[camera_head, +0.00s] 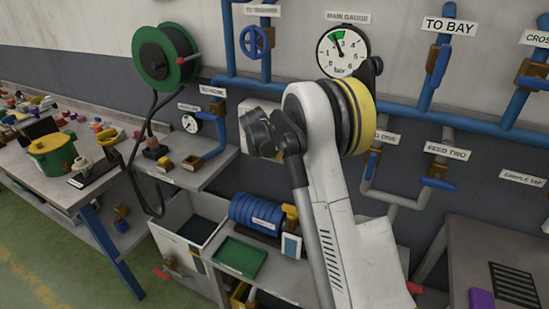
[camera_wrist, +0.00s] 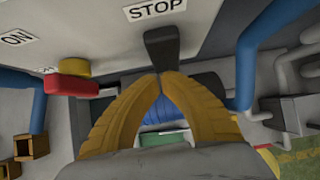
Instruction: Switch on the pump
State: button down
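In the wrist view, a dark switch lever (camera_wrist: 161,46) sticks out from a pale panel (camera_wrist: 105,30), just below a STOP label (camera_wrist: 155,9). An ON label (camera_wrist: 16,38) is at the left edge. My gripper (camera_wrist: 160,75) has yellow fingers whose tips come together at the free end of the lever. I see no clear gap between the tips, and I cannot tell whether they touch the lever. In the head view, my arm covers the fingers and the lever. Part of a pale box (camera_head: 247,122) shows behind my wrist.
A red part (camera_wrist: 78,86) and a yellow part (camera_wrist: 75,67) sit left of the fingers in the wrist view. Blue pipes (camera_wrist: 243,62) run close at the right. In the head view, a main gauge (camera_head: 342,48), a hose reel (camera_head: 165,55) and a green tray (camera_head: 240,256) surround my arm.

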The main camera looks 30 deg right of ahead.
jog(key=shift+w+d+f+t+h+b, duration=0.4)
jog(key=shift+t+h+b, duration=0.35)
jog(key=shift+b, duration=0.4)
jog(key=shift+s+d+r, duration=0.1)
